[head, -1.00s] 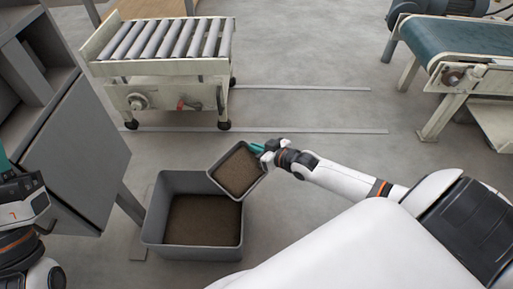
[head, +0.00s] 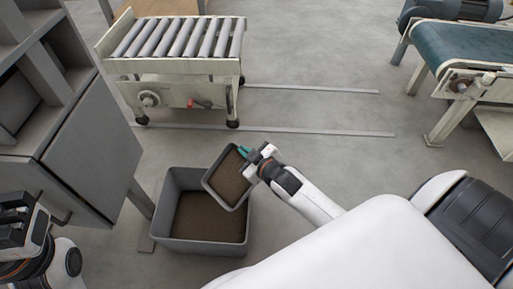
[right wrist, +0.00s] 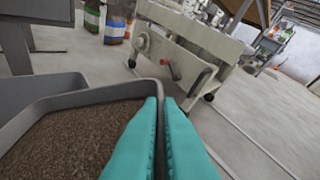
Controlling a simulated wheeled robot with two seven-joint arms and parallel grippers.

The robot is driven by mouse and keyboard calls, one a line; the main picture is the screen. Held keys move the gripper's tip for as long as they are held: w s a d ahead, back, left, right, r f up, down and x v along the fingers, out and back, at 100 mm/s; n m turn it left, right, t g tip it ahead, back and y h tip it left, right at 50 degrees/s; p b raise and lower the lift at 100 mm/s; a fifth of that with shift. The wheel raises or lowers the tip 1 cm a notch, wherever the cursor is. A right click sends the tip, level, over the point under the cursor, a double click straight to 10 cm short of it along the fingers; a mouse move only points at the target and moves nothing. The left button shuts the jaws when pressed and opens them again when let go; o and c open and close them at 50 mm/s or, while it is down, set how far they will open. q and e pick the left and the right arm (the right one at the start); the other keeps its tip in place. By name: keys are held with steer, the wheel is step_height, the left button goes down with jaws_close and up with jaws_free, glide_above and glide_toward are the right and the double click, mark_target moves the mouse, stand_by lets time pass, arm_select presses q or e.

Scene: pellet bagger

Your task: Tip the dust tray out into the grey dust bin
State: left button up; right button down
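The dust tray (head: 216,199) is a small grey square tray holding brown dust. In the head view it is above the right part of the grey dust bin (head: 198,247) and looks tilted. The bin stands on the floor with brown dust inside. My right gripper (head: 243,153) is shut on the tray's far right wall. In the right wrist view its teal fingers (right wrist: 162,130) pinch the tray wall (right wrist: 70,98), with dust still lying inside. My left gripper (head: 22,212) is at the lower left, away from both; its fingers are not clear.
A grey cabinet-like machine (head: 95,150) stands left of the bin, with a leg close to it. A roller conveyor (head: 170,70) is behind, and a blue belt conveyor (head: 465,48) is at the back right.

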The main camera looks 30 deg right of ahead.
steer(key=s+a+r+n+t+h+b, duration=0.1)
steer(key=s+a+r+n+t+h, duration=0.1)
steer(key=a+n, duration=0.4)
steer(key=shift+a+r+h+b, duration=0.3)
steer(key=shift+a+r+h, duration=0.2)
steer(key=shift+a+r, duration=1)
steer(key=shift+s+a+f, duration=0.1)
steer(key=shift+a+f, duration=0.05)
